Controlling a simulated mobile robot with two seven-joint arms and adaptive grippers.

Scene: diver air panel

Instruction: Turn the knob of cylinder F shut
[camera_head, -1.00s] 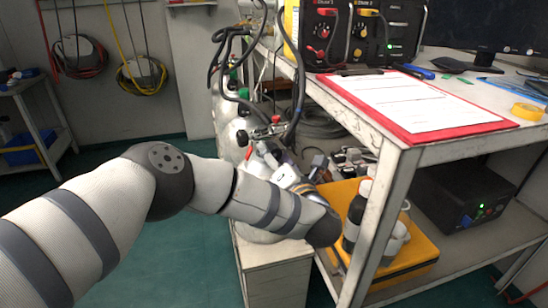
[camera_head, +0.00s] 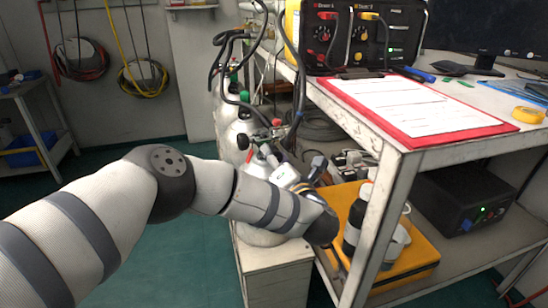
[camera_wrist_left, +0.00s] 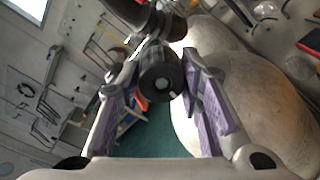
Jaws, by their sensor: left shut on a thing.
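Pale gas cylinders (camera_head: 228,122) stand in a row left of the bench in the head view, and their rounded bodies (camera_wrist_left: 262,105) fill the right of the left wrist view. My left gripper (camera_wrist_left: 160,80) has its two purple-padded fingers on either side of a round black knob (camera_wrist_left: 162,76), shut on it. In the head view my left arm reaches to the near end of the row, and the fingers are too small and covered to make out clearly. I cannot read a letter on any cylinder. My right gripper is not in view.
The bench carries a red clipboard (camera_head: 373,132) and a black control panel (camera_head: 362,35). A bench leg (camera_head: 378,225) and a yellow case (camera_head: 415,250) with bottles are close right of my arm. Dark hoses (camera_head: 300,90) hang over the cylinders. The green floor at left is clear.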

